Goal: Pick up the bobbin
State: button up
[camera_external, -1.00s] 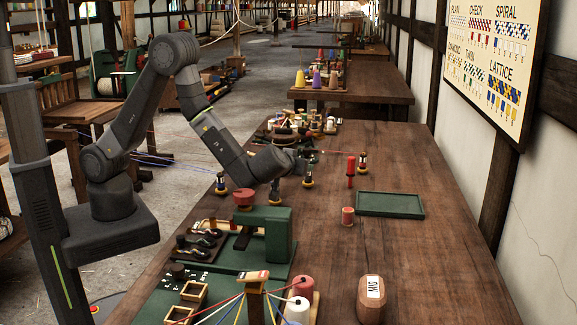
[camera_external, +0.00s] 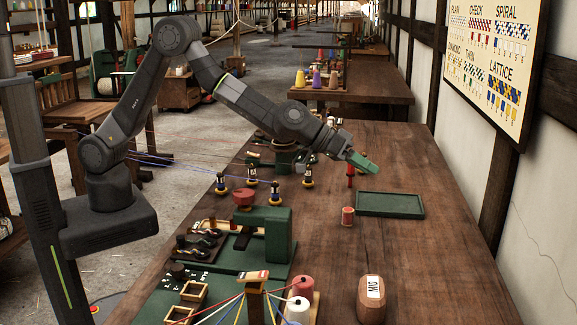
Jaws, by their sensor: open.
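A small red bobbin (camera_external: 348,216) with pale ends stands upright on the wooden table, just left of the green tray. The gap between the fingers is hard to make out from this side. Nothing shows held in them.
An empty green tray (camera_external: 390,206) lies right of the bobbin.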

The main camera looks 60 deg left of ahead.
jog(key=s+a+f+m+g+y+p, duration=0.1)
jog(key=s+a+m+g+y, duration=0.1)
jog(key=s+m+g, duration=0.15)
jog(key=g+y, duration=0.1)
jog(key=y, duration=0.3)
send_near(348, 209)
jog(key=shift+g, duration=0.25)
jog(key=p+x, duration=0.1)
jog(key=x, duration=0.2)
jog(key=p+x, duration=0.1)
jog(key=x, duration=0.2)
jog(key=p+x, duration=0.1)
jog(key=x, duration=0.3)
jog(key=shift+w, duration=0.3)
jog(key=shift+c, duration=0.2)
jog(key=c, duration=1)
